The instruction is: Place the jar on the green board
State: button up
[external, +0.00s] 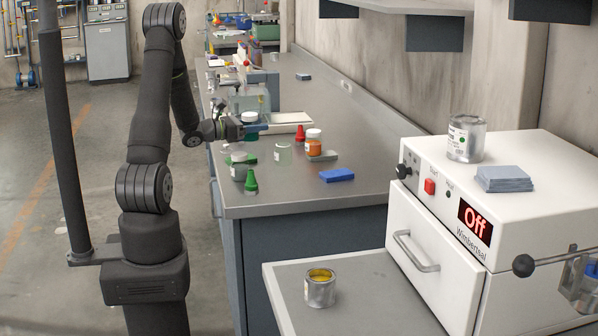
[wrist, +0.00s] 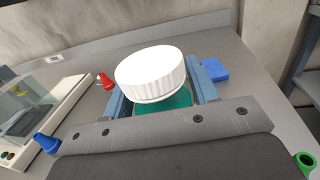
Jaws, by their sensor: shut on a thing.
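My gripper (external: 246,128) is above the left part of the grey bench. It is shut on a jar with a white ribbed lid (external: 250,117). In the wrist view the jar (wrist: 152,73) sits between the blue-grey fingers of my gripper (wrist: 162,92), its lid tilted in the picture. A teal-green band shows just under the lid; the lower jar is hidden. A green board (external: 250,160) seems to lie flat on the bench below my gripper, mostly covered by a jar-like container (external: 238,166) in front.
Near my gripper stand a green cone-capped bottle (external: 251,181), a pale green glass (external: 283,153), an orange jar (external: 313,143) and a red-capped bottle (external: 300,134). A blue board (external: 337,175) and grey board (external: 323,156) lie right. A white balance (wrist: 40,110) is left in the wrist view.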

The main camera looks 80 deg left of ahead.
jog(key=shift+w+d+r, duration=0.25)
jog(key=shift+d, duration=0.1)
jog(key=a+f, duration=0.2)
jog(key=a, duration=0.2)
jog(key=s+a+f, duration=0.1)
jog(key=a+f, duration=0.1)
jog(key=a, duration=0.2)
jog(key=s+a+f, duration=0.1)
jog(key=a+f, duration=0.1)
jog(key=a, duration=0.2)
jog(key=shift+s+a+f, duration=0.2)
jog(key=shift+s+a, duration=0.05)
jog(key=shift+a, duration=0.05)
jog(key=shift+f, duration=2)
jog(key=shift+f, duration=0.2)
jog(key=o, duration=1.1)
jog(key=shift+o, duration=0.2)
